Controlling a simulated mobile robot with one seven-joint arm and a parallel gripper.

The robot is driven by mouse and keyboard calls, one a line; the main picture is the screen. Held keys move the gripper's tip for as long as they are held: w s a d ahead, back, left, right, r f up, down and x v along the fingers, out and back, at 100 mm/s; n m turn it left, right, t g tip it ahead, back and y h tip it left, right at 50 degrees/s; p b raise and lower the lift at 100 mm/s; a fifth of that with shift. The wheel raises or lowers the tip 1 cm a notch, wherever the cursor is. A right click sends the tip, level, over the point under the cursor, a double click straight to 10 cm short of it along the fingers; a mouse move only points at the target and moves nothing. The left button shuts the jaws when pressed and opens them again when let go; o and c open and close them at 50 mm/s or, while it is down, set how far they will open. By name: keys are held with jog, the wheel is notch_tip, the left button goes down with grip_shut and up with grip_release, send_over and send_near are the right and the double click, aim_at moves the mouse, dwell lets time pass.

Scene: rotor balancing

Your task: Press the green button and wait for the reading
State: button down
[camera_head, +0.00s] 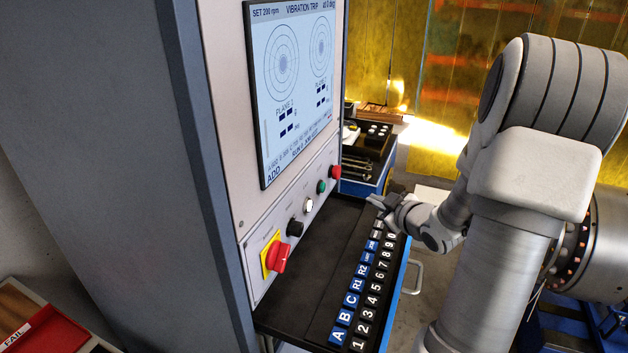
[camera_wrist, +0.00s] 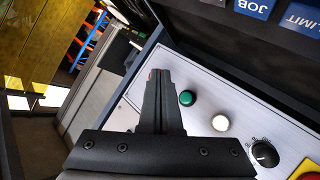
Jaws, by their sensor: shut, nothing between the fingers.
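The green button (camera_head: 321,186) is on the sloping panel below the screen, between a red button (camera_head: 335,172) and a white button (camera_head: 308,205). In the wrist view the green button (camera_wrist: 186,98) shows just right of my fingers. My gripper (camera_head: 370,199) is shut and empty, over the keypad shelf and to the right of the green button. In the wrist view my fingertips (camera_wrist: 160,72) appear apart from it; a sliver of red shows behind them. The screen (camera_head: 295,85) reads "SET 200 rpm" and "VIBRATION TRIP" above two round plots; its small lower text is unclear.
A black knob (camera_head: 295,228) and a red rotary switch (camera_head: 277,256) on a yellow plate are lower on the panel. A keypad (camera_head: 365,285) of blue and black keys lies on the shelf below. A blue tool cart (camera_head: 362,188) stands behind.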

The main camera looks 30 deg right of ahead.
aim_at(322, 188)
jog(key=shift+s+a+r+t+y, duration=0.1)
jog(key=shift+a+r+t+y, duration=0.2)
jog(key=shift+r+t+y, duration=0.1)
jog(key=w+a+b, duration=0.2)
jog(key=w+a, duration=0.4)
jog(key=shift+w+b, duration=0.3)
jog(key=shift+b, duration=0.05)
dwell(2.1)
jog(key=shift+w+a+b, duration=0.2)
jog(key=shift+w+b, duration=0.1)
jog(key=shift+w, duration=0.05)
